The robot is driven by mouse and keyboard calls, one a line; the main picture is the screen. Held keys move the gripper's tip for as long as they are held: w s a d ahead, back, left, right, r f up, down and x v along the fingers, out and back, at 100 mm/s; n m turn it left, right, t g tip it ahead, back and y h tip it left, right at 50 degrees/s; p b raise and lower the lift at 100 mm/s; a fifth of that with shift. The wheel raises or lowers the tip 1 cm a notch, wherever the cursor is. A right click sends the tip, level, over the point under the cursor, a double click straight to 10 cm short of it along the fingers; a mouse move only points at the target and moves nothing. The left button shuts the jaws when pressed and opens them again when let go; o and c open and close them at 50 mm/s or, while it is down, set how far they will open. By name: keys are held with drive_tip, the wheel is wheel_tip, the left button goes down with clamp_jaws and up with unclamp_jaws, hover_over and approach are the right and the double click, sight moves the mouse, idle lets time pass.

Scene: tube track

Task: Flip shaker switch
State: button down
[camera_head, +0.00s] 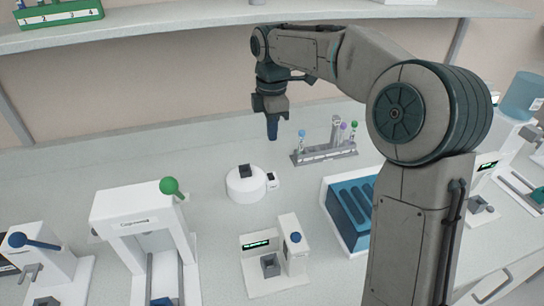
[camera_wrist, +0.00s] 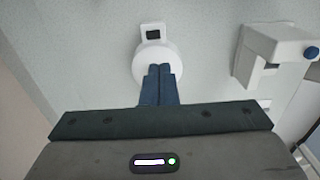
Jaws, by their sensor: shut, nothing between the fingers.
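The shaker (camera_head: 244,187) is a round white device with a dark square top, standing on the bench in the middle of the head view. A small white box with a dark switch (camera_head: 271,176) sticks out from its right side. In the wrist view the shaker's white body (camera_wrist: 147,55) is partly hidden behind my fingers, and the dark switch (camera_wrist: 153,35) shows at its far end. My gripper (camera_head: 273,137) is shut and empty, pointing down above and behind the shaker, apart from it. Its blue fingers (camera_wrist: 160,70) are together in the wrist view.
A grey tube rack (camera_head: 325,154) with colored-cap tubes stands to the right behind the shaker. A blue-slotted tray (camera_head: 345,228), a white device with a blue knob (camera_head: 291,262) and a white press-like device (camera_head: 133,222) stand nearer. A shelf (camera_head: 200,31) runs above. The bench left of the shaker is clear.

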sight(272, 177)
drive_tip(key=f, duration=1.4)
drive_tip(key=shift+w, duration=0.25)
